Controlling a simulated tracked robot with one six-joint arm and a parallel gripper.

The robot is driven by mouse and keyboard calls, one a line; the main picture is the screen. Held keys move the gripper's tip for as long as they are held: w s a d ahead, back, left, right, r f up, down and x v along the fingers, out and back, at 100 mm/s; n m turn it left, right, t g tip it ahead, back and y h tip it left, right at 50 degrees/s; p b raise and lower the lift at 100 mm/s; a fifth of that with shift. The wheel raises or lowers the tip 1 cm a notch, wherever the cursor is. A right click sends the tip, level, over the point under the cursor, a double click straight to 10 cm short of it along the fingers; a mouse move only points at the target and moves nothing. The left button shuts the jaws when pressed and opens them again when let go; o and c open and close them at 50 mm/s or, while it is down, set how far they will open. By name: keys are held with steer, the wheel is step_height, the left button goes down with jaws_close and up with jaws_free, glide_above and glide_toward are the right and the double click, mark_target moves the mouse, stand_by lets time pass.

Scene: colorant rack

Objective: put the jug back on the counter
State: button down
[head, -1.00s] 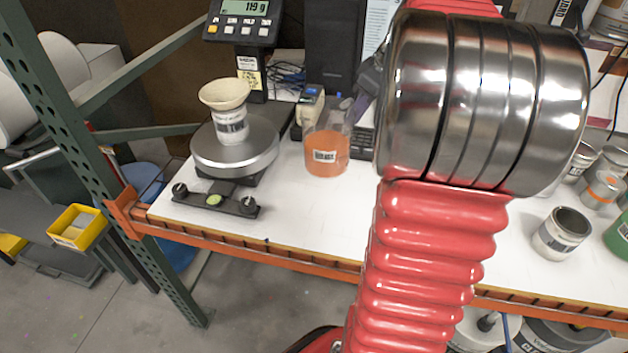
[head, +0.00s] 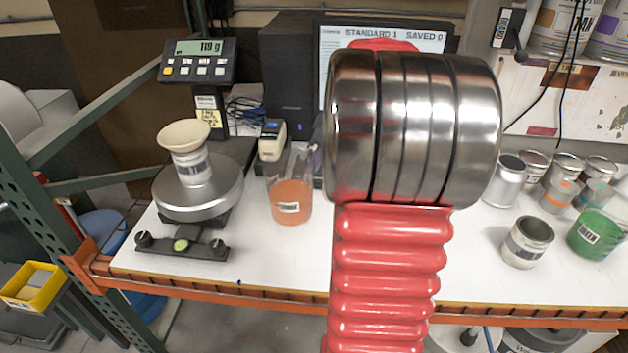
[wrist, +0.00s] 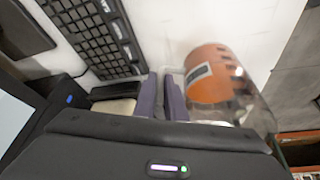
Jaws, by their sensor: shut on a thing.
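The clear jug (head: 290,202) with orange liquid and a white label is upright at the white counter (head: 275,262), right of the scale. It also shows in the wrist view (wrist: 212,75), right of my fingers. My gripper (wrist: 162,95) is shut on the jug's handle side, with two purple fingers close together. In the head view the gripper is mostly hidden behind my arm. I cannot tell whether the jug's base touches the counter or hangs just above it.
The scale (head: 198,200) carries a white cup with a cream funnel (head: 184,136); its display (head: 198,60) reads 119 g. A keyboard (wrist: 95,35) lies near the gripper. Several cans, including a green one (head: 594,234), stand at the right. The counter's orange front edge (head: 240,298) is near.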

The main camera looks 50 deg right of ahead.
steer(key=shift+f, duration=0.35)
steer(key=shift+f, duration=1.95)
steer(key=c, duration=1.8)
jaws_free()
steer(key=v, duration=1.2)
